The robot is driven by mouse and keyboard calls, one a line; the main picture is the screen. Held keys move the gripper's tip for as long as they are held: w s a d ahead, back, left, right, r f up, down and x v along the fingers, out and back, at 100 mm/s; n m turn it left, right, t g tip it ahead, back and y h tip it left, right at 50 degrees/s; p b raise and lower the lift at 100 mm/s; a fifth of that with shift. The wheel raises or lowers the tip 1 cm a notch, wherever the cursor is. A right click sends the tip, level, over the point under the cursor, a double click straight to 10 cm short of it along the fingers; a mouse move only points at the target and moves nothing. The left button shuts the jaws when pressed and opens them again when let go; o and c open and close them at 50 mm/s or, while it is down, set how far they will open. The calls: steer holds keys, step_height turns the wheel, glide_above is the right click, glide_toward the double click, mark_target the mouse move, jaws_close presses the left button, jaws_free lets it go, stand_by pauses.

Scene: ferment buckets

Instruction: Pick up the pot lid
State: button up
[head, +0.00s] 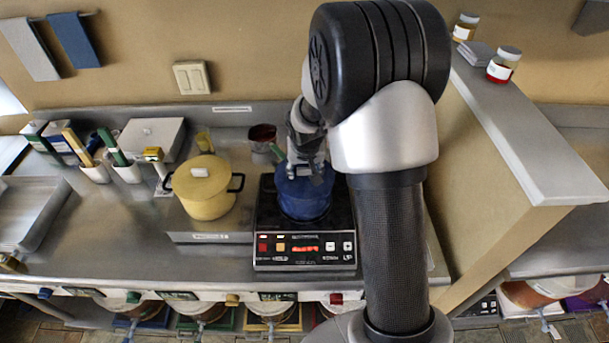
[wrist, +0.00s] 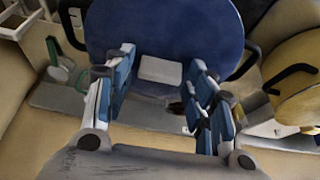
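A blue pot (head: 306,200) stands on the black appliance, partly hidden by my arm. Its round blue lid (wrist: 165,28) fills the upper middle of the wrist view, with a pale block-shaped knob (wrist: 160,70) on it. My gripper (wrist: 160,82) is open over this lid. In the wrist view its blue-padded fingers lie left and right of the knob, with a gap on each side. In the head view my gripper (head: 305,168) is just above the blue pot. A yellow pot with a yellow lid (head: 200,177) stands to the left; it also shows in the wrist view (wrist: 298,80).
The black appliance (head: 304,262) has a lit red display and buttons. White holders with utensils (head: 128,172) and a grey box (head: 152,138) are further left. A partition (head: 530,150) rises on the right.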

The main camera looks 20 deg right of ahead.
steer(key=c, duration=0.8)
steer(key=shift+r, duration=0.15)
